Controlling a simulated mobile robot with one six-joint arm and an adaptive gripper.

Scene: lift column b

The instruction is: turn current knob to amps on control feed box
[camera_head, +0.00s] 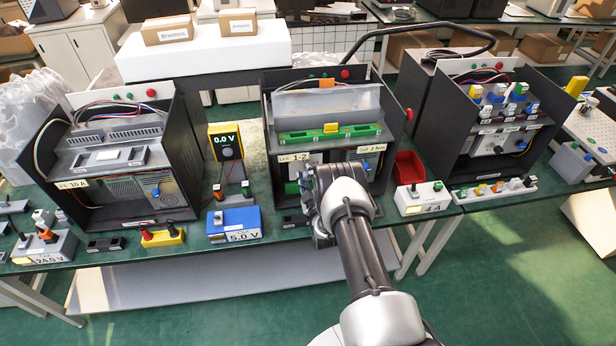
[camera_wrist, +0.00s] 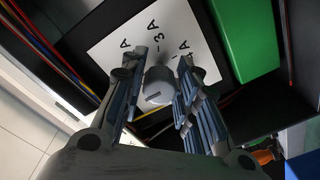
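The control feed box (camera_head: 392,140) is the black open-fronted case in the middle of the bench. My gripper (camera_head: 318,182) is at its lower front, hiding part of it in the head view. In the wrist view a grey round knob (camera_wrist: 160,88) with a dark line on its face stands on a white dial plate (camera_wrist: 124,50). The plate carries markings including "3 A" and "4 A". My gripper's fingers (camera_wrist: 163,62) lie on both sides of the knob, very close to it. Whether both touch it is not clear. The knob is hidden in the head view.
A green block (camera_wrist: 243,38) is right of the dial plate, and coloured wires (camera_wrist: 45,40) run at the left. A white "4 A" box (camera_head: 422,198), a red bin (camera_head: 408,168) and a blue "5.0 V" box (camera_head: 234,224) stand near my gripper. Black cases flank the middle one.

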